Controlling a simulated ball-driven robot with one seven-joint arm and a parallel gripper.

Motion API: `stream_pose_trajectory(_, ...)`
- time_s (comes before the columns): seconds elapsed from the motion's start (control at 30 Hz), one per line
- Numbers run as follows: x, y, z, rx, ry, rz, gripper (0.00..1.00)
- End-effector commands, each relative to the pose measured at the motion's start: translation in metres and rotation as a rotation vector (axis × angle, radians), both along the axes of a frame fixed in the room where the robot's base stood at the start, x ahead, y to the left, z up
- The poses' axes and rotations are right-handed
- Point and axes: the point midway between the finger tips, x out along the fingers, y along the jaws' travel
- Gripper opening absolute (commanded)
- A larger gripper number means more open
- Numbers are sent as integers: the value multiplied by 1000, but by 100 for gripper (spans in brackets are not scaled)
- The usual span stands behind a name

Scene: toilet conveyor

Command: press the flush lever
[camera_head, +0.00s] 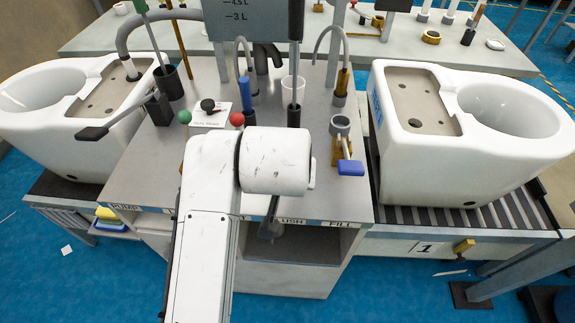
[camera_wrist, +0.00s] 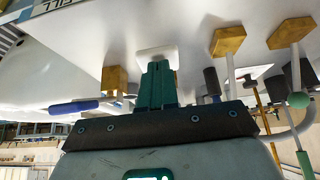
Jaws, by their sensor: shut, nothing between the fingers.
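My gripper (camera_wrist: 158,68) is shut and empty. In the wrist view, which looks upside down, its green fingertips reach to a white square piece (camera_wrist: 157,52) on the bench top; I cannot tell whether they touch. No lever can be identified for sure as the flush lever. A label ending in "USH" (camera_head: 291,220) is on the bench's front edge, partly behind my arm. A dark grey piece (camera_head: 270,231) shows below that edge.
A blue-handled valve (camera_head: 350,168) stands to the right on the bench. A red knob (camera_head: 237,119) and green knob (camera_head: 184,117) stand behind my wrist. A black lever (camera_head: 94,132) sticks out left. White toilets flank the bench, one on the right conveyor (camera_head: 470,219).

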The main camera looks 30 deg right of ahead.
Motion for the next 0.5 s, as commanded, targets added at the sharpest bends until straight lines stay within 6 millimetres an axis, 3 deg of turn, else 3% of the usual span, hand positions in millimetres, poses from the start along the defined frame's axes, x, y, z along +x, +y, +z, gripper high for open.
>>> stream_pose_trajectory(0.03, -1, 0, -13, -15, -19, 3, 0)
stream_pose_trajectory(0.1, -1, 1, -17, -35, -44, 2, 0)
stream_pose_trajectory(0.5, -2, 1, -28, -100, -136, 0, 0)
